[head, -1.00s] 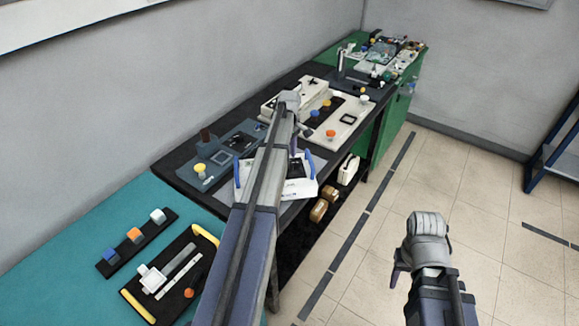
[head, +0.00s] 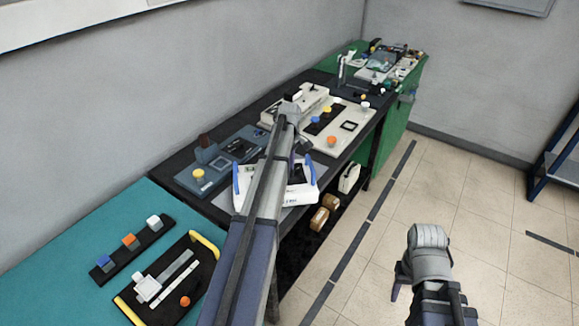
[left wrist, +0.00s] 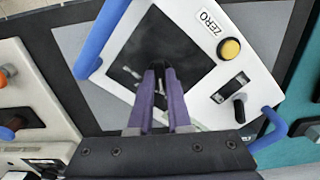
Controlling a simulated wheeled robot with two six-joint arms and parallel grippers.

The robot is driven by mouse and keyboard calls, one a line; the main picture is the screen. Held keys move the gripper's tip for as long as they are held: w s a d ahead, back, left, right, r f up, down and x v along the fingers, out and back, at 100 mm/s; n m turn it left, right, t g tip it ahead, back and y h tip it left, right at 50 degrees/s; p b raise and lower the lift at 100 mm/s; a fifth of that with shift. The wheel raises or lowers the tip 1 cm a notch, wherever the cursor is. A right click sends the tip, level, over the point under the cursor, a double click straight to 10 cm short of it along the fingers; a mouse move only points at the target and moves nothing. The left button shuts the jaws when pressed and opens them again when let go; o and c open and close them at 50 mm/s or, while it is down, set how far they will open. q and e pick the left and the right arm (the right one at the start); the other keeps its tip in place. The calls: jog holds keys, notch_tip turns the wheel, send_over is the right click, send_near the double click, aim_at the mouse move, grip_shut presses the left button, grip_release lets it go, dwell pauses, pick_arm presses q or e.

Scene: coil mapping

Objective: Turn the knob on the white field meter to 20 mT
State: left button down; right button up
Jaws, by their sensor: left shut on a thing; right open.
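The white field meter (head: 275,197) sits on the dark bench with blue handles at both ends, partly behind my left arm. In the left wrist view, its white face (left wrist: 255,72) shows a dark window (left wrist: 190,50), a ZERO label, a yellow button (left wrist: 229,49) and a black switch (left wrist: 239,108). My left gripper (left wrist: 160,72) points at the meter, its purple fingers close together in front of the dark window. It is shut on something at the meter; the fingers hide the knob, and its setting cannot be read. My right gripper (head: 398,284) is open over the floor, away from the bench.
A grey-blue device with a yellow knob (head: 198,174) stands left of the meter. A cream panel (head: 350,112) with orange, blue and yellow knobs lies beyond it. A black tray with yellow handles (head: 205,244) lies on the teal bench.

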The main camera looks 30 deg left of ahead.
pick_arm(q)
jog(key=shift+m, duration=0.3)
dwell(0.4)
jog(key=m, duration=0.3)
jog(key=shift+m, duration=0.4)
jog(key=m, duration=0.4)
jog(key=shift+m, duration=0.3)
jog(key=c, duration=0.9)
grip_release()
jog(key=shift+o, duration=0.2)
jog(key=shift+r, duration=0.1)
